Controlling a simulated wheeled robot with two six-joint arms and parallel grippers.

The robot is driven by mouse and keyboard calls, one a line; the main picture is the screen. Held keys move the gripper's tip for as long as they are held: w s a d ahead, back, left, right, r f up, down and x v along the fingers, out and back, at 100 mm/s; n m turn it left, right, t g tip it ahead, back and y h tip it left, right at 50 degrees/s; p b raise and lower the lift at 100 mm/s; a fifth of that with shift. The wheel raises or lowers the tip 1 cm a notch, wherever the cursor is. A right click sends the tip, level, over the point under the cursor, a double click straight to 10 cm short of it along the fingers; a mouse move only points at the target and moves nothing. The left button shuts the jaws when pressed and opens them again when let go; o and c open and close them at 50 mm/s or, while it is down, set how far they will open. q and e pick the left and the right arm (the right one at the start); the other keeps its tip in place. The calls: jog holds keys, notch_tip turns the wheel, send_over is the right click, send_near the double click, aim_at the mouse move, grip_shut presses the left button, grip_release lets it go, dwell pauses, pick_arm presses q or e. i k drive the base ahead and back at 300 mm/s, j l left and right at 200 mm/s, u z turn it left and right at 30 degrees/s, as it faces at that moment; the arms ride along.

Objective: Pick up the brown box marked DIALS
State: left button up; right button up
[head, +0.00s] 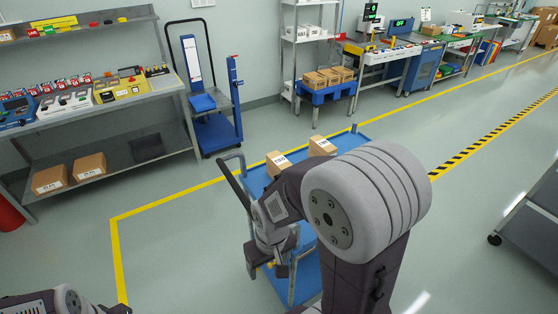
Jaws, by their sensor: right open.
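Two brown boxes with white labels stand on the top deck of a blue cart (257,181). One box (276,165) is at the left, partly behind my right arm, and the other box (321,147) is further back to the right. The label print is too small to read, so I cannot tell which is marked DIALS. My right gripper (270,265) is open, pointing down by the near handle end of the cart, apart from both boxes. My right arm hides much of the cart. Of my left arm, only a part shows at the bottom left; its gripper is out of view.
Two more brown boxes (50,180) (89,167) lie on the lower shelf of the left workbench (120,165). Several brown boxes (328,76) sit on a blue stand at the back. A blue trolley (217,133) stands by the wall. Floor left of the cart is clear.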

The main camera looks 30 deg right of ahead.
aim_at(319, 145)
jog(key=z, duration=1.5)
